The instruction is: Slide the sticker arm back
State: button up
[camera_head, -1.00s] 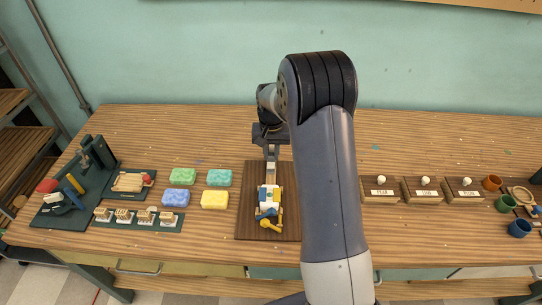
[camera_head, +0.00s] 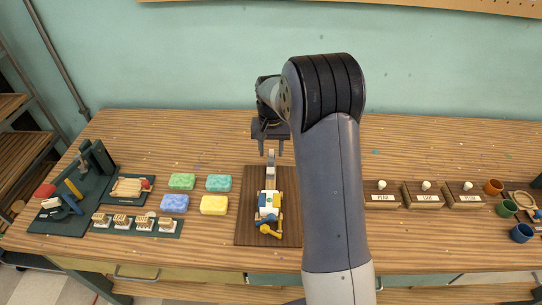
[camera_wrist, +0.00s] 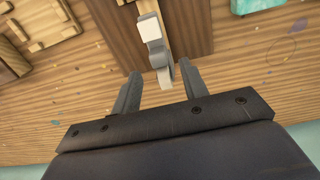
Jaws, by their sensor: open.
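The sticker device, with a white body (camera_head: 267,200) and yellow and blue parts, sits on a dark brown board (camera_head: 289,205) at the middle of the table. Its grey sticker arm (camera_head: 271,163) points away toward the wall. In the wrist view the grey arm (camera_wrist: 158,55) has a white block at its far end, and its near tip lies between the finger ends. My gripper (camera_head: 271,151) is open just behind the arm's tip. Its two fingers (camera_wrist: 160,84) show a gap around the tip, and I see no clear contact.
Green, teal, blue and yellow soap bars (camera_head: 213,205) lie left of the board. Small labelled boxes (camera_head: 381,197) and coloured cups (camera_head: 521,233) stand to the right. Dark green trays with tools (camera_head: 70,215) are at far left. The table behind the board is clear.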

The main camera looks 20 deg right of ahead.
aim_at(271, 160)
notch_tip(271, 160, up, 8)
jog(key=shift+f, duration=0.25)
notch_tip(271, 160, down, 11)
jog(key=shift+s+r+p, duration=0.1)
jog(key=shift+r+p, duration=0.1)
jog(key=shift+p, duration=0.15)
jog(key=shift+s+a+f, duration=0.15)
jog(key=shift+s+f, duration=0.05)
jog(key=shift+s, duration=0.1)
jog(key=shift+s+a+r, duration=0.1)
jog(key=shift+s+a, duration=0.1)
jog(key=shift+s, duration=0.45)
jog(key=shift+s+a, duration=0.2)
jog(key=shift+s, duration=0.45)
